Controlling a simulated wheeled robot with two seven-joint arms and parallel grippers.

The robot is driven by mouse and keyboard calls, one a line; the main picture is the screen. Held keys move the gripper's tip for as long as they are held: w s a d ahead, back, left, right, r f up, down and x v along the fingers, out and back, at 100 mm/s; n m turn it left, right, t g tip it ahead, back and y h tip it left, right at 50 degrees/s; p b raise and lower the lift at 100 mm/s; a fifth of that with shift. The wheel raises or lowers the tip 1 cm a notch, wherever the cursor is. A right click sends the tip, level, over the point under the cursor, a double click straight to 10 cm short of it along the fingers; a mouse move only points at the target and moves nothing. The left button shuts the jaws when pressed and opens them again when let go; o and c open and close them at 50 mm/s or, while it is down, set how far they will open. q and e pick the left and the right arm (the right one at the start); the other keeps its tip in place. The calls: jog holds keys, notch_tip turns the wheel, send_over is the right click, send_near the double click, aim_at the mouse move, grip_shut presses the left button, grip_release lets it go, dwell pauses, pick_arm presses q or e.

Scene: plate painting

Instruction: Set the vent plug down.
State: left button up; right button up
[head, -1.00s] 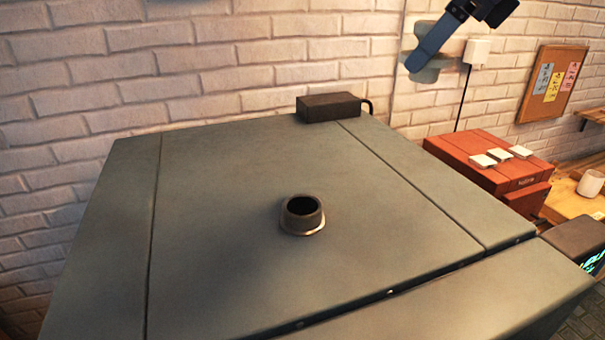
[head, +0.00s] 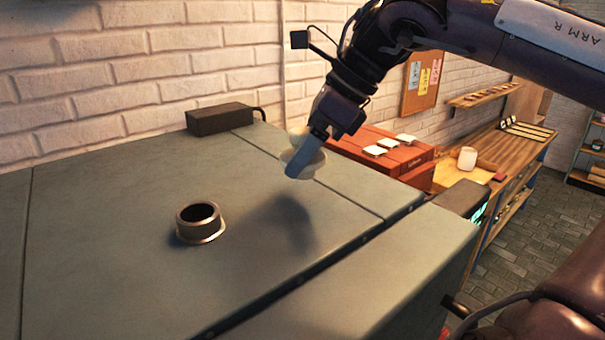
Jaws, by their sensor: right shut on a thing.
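The vent plug (head: 316,162) is a pale, rounded piece, partly hidden behind the fingers of my right gripper (head: 298,168). My right gripper is shut on it and holds it above the right part of the large grey top (head: 110,200), with a dark shadow on the surface below. A short metal vent collar (head: 201,231) with a dark open hole stands on the grey top, left of and nearer than the plug. The plug and the collar are well apart. My left gripper is not in view.
A dark box (head: 218,120) sits at the back edge of the grey top by the brick wall. A red box (head: 365,150) with white tiles and a white mug (head: 467,159) stand beyond the right edge. The top around the collar is clear.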

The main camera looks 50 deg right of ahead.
aim_at(302, 176)
notch_tip(302, 176, down, 4)
jog(key=shift+a+r, duration=0.1)
jog(key=shift+r, duration=0.1)
jog(key=shift+f, duration=0.45)
jog(key=o, duration=1.1)
jog(key=shift+f, duration=0.1)
